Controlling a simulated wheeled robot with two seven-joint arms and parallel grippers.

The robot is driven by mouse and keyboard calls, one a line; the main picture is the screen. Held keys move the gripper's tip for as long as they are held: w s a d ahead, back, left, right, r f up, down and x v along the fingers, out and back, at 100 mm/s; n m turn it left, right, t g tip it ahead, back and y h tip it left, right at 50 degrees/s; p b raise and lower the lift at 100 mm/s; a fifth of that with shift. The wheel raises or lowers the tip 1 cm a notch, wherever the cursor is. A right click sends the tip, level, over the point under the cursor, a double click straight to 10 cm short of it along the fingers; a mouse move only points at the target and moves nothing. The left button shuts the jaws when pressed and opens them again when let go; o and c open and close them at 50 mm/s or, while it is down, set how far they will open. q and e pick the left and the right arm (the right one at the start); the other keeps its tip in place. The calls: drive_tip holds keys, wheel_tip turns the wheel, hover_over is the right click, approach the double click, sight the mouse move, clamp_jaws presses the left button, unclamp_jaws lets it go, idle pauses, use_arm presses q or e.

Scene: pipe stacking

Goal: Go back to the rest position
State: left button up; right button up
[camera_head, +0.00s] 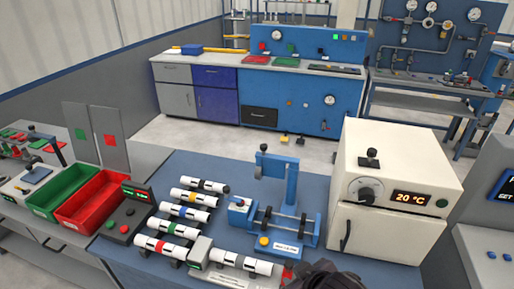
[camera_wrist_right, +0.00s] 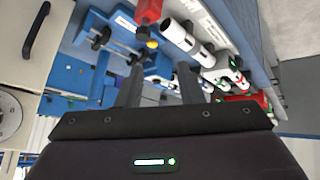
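My right gripper (camera_head: 322,274) shows dark at the bottom edge of the head view, just in front of the blue fixture (camera_head: 290,232). In the right wrist view its two fingers (camera_wrist_right: 160,82) stand apart with nothing held between them. My left gripper is not in view. Several white pipes with coloured bands lie in a row on the blue table (camera_head: 180,166), among them black-banded (camera_head: 204,184), blue-banded (camera_head: 184,212) and red-banded (camera_head: 160,246) ones. Another white pipe (camera_head: 240,263) lies in front of the fixture, beside a red part (camera_head: 288,272). It also shows in the right wrist view (camera_wrist_right: 178,34).
A cream oven (camera_head: 400,160) reading 20 °C stands right of the fixture. Green (camera_head: 60,192) and red (camera_head: 92,202) bins and a button box (camera_head: 126,216) are at the left. A blue workbench (camera_head: 290,100) stands behind, across open floor.

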drive_tip(key=s+d+f+m+g+h, duration=0.2)
drive_tip(key=s+d+m+g, duration=0.25)
drive_tip(key=s+d, duration=0.6)
wheel_tip(320, 180, down, 30)
drive_tip(key=b, duration=0.3)
drive_tip(key=s+d+f+g+b, duration=0.2)
drive_tip(key=s+d+f, duration=0.1)
drive_tip(key=s+f, duration=1.8)
wheel_tip(320, 180, down, 2)
drive_tip(key=shift+s+f+h, duration=0.1)
drive_tip(key=shift+s+h, duration=0.05)
drive_tip(key=shift+h, duration=0.15)
